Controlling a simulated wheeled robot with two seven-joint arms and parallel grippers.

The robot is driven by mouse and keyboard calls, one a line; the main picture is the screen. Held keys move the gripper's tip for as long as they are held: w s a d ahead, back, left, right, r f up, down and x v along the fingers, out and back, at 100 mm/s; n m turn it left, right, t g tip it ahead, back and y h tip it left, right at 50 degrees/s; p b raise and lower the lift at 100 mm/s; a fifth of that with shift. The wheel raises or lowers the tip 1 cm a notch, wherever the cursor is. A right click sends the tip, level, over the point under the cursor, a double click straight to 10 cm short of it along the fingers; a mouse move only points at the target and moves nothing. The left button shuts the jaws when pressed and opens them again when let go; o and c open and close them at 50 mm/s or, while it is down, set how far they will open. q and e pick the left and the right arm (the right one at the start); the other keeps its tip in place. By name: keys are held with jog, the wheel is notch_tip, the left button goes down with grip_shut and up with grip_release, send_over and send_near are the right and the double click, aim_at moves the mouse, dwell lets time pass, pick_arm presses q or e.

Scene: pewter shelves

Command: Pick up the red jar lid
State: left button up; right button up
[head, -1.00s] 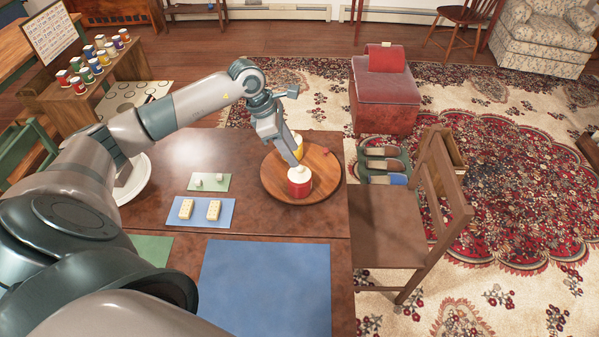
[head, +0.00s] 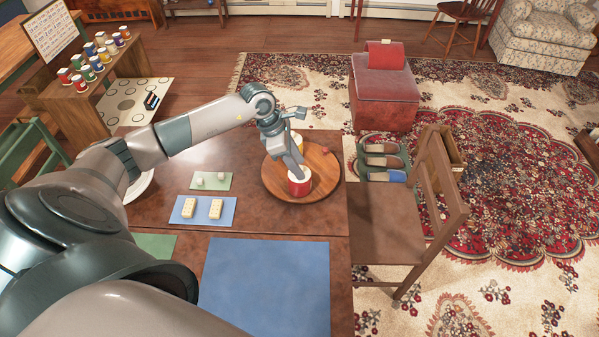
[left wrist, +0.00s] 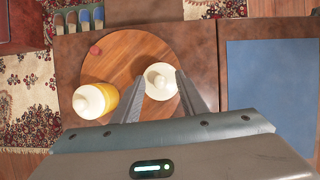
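The red jar (head: 299,186) stands on a round wooden tray (head: 271,183) on the table. Its lid is cream-white with a small knob; the lid (left wrist: 163,90) shows in the left wrist view. In the head view the fingers partly cover the lid. My left gripper (head: 297,168) points down at the lid from above. In the left wrist view its two fingers (left wrist: 159,78) are apart, one on each side of the lid's knob, with gaps visible. Whether the fingertips are level with the knob is unclear. My right gripper is in neither view.
A yellow jar with a white lid (left wrist: 90,101) stands close by on the tray, with a small red item (left wrist: 95,50). A blue mat (head: 265,285) lies nearer. A wooden chair (head: 395,215) stands at the table's right side.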

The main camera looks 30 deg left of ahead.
pick_arm(q)
grip_shut()
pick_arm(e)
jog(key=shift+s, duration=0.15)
pick_arm(q)
jog(key=shift+r, duration=0.15)
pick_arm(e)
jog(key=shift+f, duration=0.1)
